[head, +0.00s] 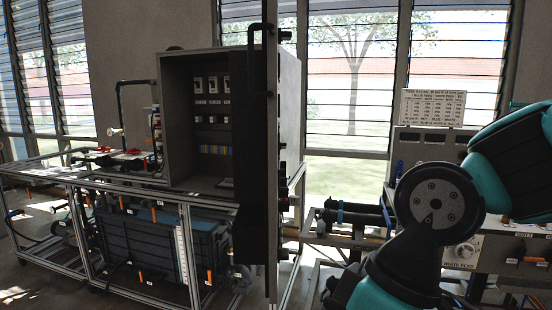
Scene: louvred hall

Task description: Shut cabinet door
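The grey cabinet (182,129) stands on a metal frame left of the middle in the head view. Its door (271,150) stands open, swung out towards me on the cabinet's right side and seen nearly edge-on. The dark door hides part of the cabinet's right interior. Breakers and a row of coloured terminals show inside. A dark bar handle (262,27) shows near the top of the door. My arm, teal and black, fills the right of the view. My gripper is not in the picture, so its state is hidden.
The metal frame (190,255) extends left, with a blue crate (130,240) on its lower part. Dark cylinders (350,215) lie right of the door. A control panel with a printed sign (432,107) stands behind my arm. Louvred windows line the back.

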